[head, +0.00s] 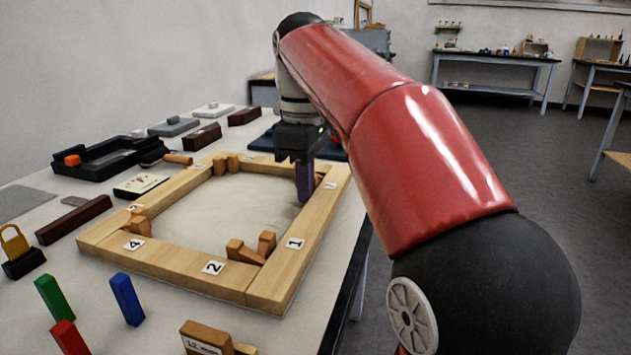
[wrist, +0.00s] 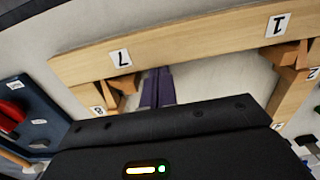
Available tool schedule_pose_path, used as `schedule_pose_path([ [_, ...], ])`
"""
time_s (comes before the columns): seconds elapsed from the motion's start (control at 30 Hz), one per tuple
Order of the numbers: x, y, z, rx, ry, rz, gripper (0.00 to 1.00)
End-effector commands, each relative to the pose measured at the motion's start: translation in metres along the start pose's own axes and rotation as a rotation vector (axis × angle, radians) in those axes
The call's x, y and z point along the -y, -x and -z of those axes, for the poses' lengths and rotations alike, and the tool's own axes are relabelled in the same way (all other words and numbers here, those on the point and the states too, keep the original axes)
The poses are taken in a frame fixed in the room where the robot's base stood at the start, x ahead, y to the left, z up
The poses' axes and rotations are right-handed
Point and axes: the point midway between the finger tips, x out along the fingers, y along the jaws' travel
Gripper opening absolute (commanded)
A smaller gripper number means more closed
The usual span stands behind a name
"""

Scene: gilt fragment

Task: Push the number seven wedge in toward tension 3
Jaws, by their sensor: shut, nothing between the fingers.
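A pale wooden frame (head: 290,262) with numbered labels lies flat on the table. The label 7 (wrist: 120,57) is on one rail in the wrist view. Small brown wedge pieces (wrist: 122,84) sit in the corner beside that label, against the inner side of the rail. In the head view they are mostly hidden behind my gripper. My gripper (head: 305,184) points down inside the frame near its far right corner. Its purple fingers (wrist: 158,87) are shut and empty, just right of the wedge pieces in the wrist view. I cannot tell whether they touch.
Other wedge pairs sit in the remaining corners, such as the near one (head: 245,250) between labels 1 and 2. The frame's middle is clear.

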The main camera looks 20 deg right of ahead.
Motion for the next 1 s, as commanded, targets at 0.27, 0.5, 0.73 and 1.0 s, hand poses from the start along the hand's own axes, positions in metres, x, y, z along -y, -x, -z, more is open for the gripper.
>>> schedule_pose_path([
  [0.27, -0.0003, -0.001, 0.0007, 0.0, 0.0, 0.0, 0.0],
  [0.5, -0.002, -0.0005, 0.0007, 0.001, 0.0, 0.001, 0.0],
  [0.73, -0.0056, -0.0004, 0.0007, 0.001, 0.0, 0.001, 0.0],
  [1.0, -0.0097, -0.0004, 0.0008, 0.0, 0.0, 0.0, 0.0],
])
